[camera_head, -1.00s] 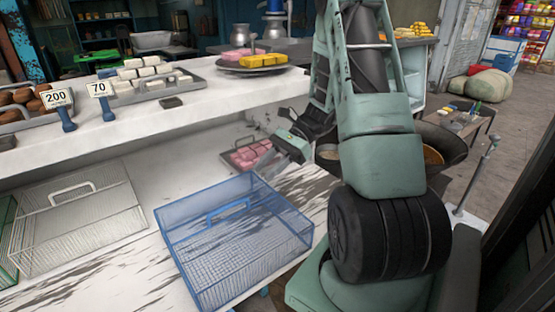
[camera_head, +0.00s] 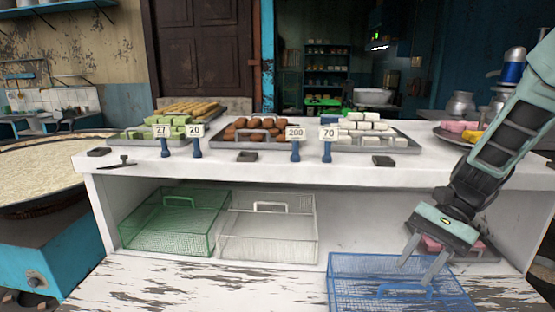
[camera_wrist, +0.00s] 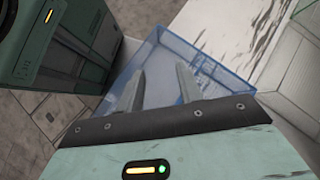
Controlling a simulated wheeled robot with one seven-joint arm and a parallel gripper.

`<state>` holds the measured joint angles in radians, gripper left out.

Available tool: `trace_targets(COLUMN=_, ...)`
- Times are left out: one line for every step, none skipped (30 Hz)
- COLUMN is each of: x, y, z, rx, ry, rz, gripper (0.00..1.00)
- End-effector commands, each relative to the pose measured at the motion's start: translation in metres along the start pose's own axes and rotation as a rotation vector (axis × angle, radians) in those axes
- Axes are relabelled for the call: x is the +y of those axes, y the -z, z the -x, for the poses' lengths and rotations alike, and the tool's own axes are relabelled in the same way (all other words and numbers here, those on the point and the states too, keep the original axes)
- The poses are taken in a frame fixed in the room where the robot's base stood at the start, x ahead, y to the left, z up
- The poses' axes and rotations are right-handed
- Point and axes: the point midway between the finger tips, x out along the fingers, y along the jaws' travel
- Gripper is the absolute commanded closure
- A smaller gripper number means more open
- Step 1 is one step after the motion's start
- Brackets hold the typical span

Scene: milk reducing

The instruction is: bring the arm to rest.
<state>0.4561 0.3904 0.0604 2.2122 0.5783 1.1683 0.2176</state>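My gripper (camera_head: 422,258) hangs at the right in the head view, fingers pointing down over the blue wire basket (camera_head: 345,264). The two fingers are apart with nothing between them. In the wrist view my gripper (camera_wrist: 162,90) also shows spread, empty fingers, with the blue basket (camera_wrist: 205,62) behind them. I cannot tell from these views how high the fingertips are above the basket floor. The arm comes down from the right edge of the head view, bent at the wrist.
A white counter (camera_head: 255,174) carries sweets on trays and price tags. Below it stand a green basket (camera_head: 165,222) and a white basket (camera_head: 268,232). A tray of pink sweets (camera_head: 470,250) is behind my gripper. A wide pan (camera_head: 40,170) is at the left.

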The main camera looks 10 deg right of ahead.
Motion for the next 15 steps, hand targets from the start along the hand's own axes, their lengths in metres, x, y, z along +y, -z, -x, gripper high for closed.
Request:
trace_targets(x=-0.007, y=-0.025, z=-0.018, rx=0.041, ry=-0.088, rz=0.131, gripper=0.64)
trace_targets(x=-0.009, y=-0.037, z=-0.028, rx=0.065, ry=-0.136, rz=0.204, gripper=0.64)
trace_targets(x=-0.011, y=-0.052, z=-0.040, rx=0.097, ry=-0.196, rz=0.306, gripper=0.64)
trace_targets(x=-0.011, y=-0.063, z=-0.049, rx=0.121, ry=-0.240, rz=0.382, gripper=0.64)
trace_targets(x=-0.011, y=-0.074, z=-0.058, rx=0.144, ry=-0.282, rz=0.460, gripper=0.64)
trace_targets(x=-0.011, y=-0.088, z=-0.069, rx=0.174, ry=-0.337, rz=0.567, gripper=0.64)
trace_targets(x=-0.009, y=-0.099, z=-0.077, rx=0.197, ry=-0.377, rz=0.649, gripper=0.64)
trace_targets(x=-0.007, y=-0.109, z=-0.085, rx=0.219, ry=-0.415, rz=0.733, gripper=0.64)
trace_targets(x=-0.004, y=-0.122, z=-0.094, rx=0.247, ry=-0.463, rz=0.844, gripper=0.64)
trace_targets(x=-0.002, y=-0.131, z=-0.101, rx=0.267, ry=-0.496, rz=0.927, gripper=0.64)
trace_targets(x=0.001, y=-0.140, z=-0.107, rx=0.286, ry=-0.526, rz=1.009, gripper=0.64)
trace_targets(x=0.004, y=-0.150, z=-0.115, rx=0.309, ry=-0.563, rz=1.113, gripper=0.64)
trace_targets(x=0.007, y=-0.158, z=-0.120, rx=0.323, ry=-0.589, rz=1.187, gripper=0.64)
trace_targets(x=0.010, y=-0.165, z=-0.125, rx=0.337, ry=-0.610, rz=1.256, gripper=0.64)
trace_targets(x=0.014, y=-0.172, z=-0.130, rx=0.354, ry=-0.633, rz=1.338, gripper=0.64)
